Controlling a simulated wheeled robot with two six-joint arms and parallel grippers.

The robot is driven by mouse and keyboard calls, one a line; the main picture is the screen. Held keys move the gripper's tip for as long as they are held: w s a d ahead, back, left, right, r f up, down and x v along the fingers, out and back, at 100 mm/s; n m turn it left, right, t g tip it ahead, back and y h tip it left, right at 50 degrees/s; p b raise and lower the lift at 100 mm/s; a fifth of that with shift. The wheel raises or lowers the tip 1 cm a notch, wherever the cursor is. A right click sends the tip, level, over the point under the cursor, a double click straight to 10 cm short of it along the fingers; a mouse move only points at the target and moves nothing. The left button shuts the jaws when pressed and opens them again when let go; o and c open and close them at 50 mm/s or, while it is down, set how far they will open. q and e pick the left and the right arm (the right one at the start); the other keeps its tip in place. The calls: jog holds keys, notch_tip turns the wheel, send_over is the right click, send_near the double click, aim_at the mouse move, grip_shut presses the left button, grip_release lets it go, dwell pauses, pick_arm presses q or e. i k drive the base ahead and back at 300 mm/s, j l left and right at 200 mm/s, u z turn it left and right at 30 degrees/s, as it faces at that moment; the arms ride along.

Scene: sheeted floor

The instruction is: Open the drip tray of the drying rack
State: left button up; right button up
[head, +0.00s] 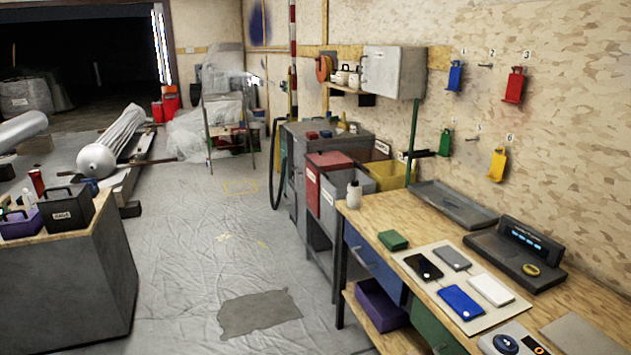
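I cannot clearly pick out a drying rack or its drip tray in the head view. A thin-legged metal stand (207,128) with clear plastic sheeting around it stands at the back, and it is too small and far to tell whether it is the rack. A shallow grey tray (455,205) lies on the workbench at the right, with no rack around it. Neither of my grippers is in view.
A wooden-topped workbench (385,213) with a blue drawer fills the right, with phones on a pale mat. Metal cabinets (296,185) stand behind it. Another bench (85,265) is at left. The sheeted floor between has a grey patch (258,311) and is mostly free.

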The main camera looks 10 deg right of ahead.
aim_at(465, 212)
jog(key=i+z, duration=0.1)
jog(key=i, duration=0.45)
jog(key=i+j+z, duration=0.1)
jog(key=i, duration=0.4)
jog(key=i+j, duration=0.15)
jog(key=i, duration=0.4)
jog(key=z, duration=0.05)
